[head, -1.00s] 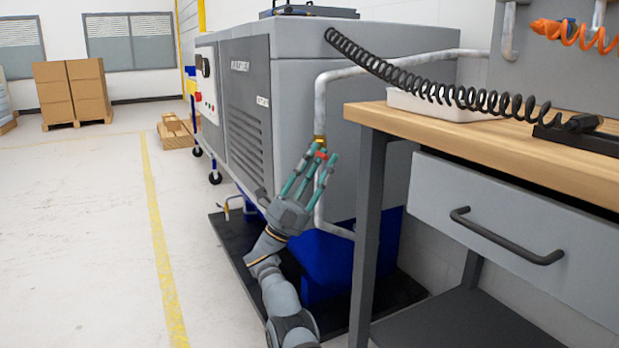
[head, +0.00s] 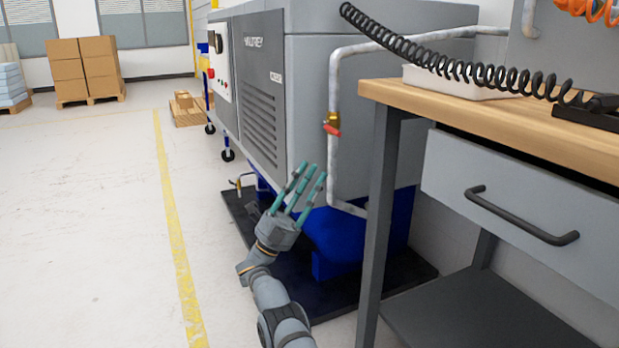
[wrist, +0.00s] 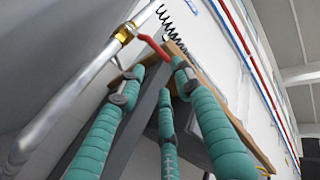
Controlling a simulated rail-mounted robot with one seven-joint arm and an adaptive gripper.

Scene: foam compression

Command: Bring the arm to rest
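My gripper (head: 308,172), with three teal fingers, is in the middle of the head view, in front of the grey compressor's lower side. The fingers are spread and nothing is between them. They also show in the wrist view (wrist: 160,80), open, with the tips apart. A brass valve (head: 332,118) with a red handle (head: 333,131) sits on the grey vertical pipe, above and right of the fingertips. In the wrist view the red handle (wrist: 152,46) lies beyond the fingertips, and a gap to them shows in the head view.
The compressor (head: 265,85) stands behind my gripper on a dark base plate (head: 325,305). A workbench (head: 480,105) with a grey drawer (head: 520,200) and a dark leg (head: 378,200) is close on the right. Open floor (head: 90,220) lies to the left.

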